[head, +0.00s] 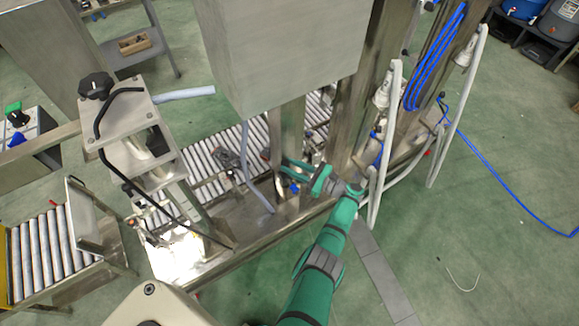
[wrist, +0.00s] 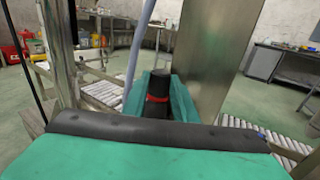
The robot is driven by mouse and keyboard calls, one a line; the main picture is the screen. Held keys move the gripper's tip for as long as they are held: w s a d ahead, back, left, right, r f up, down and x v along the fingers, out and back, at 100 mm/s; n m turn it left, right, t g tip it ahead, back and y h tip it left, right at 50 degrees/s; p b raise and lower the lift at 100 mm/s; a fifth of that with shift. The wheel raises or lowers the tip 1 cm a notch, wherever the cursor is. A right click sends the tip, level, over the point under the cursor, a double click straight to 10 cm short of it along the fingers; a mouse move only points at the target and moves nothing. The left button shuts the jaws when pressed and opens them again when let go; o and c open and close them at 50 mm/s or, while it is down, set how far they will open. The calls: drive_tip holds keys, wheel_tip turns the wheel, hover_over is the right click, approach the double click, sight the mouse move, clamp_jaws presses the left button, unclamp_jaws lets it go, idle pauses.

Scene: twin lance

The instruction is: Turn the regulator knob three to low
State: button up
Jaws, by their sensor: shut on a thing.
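My gripper (head: 288,170) reaches in from the right at the steel frame of the machine, low beside the upright post. In the wrist view, its green fingers (wrist: 158,98) stand on both sides of a black cylindrical knob (wrist: 157,92) with a red ring and are shut on it. The knob's front end points up in that view. I see no number or low mark on it, so I cannot tell its setting. In the head view the knob is hidden at the gripper.
A steel post (wrist: 217,60) stands close to the right of the fingers in the wrist view. A grey hose (head: 246,160) hangs left of the gripper. White hoses (head: 384,140) hang near my arm. A roller conveyor (head: 205,165) runs behind. Open green floor (head: 480,220) lies to the right.

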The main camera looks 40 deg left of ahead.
drive_tip(key=shift+w+d, duration=0.1)
drive_tip(key=shift+d, duration=0.15)
drive_tip(key=o, duration=0.9)
drive_tip(key=shift+o, duration=0.7)
drive_tip(key=shift+a, duration=0.1)
drive_tip(key=w+d, duration=0.1)
drive_tip(key=d, duration=0.9)
drive_tip(key=shift+d, duration=0.35)
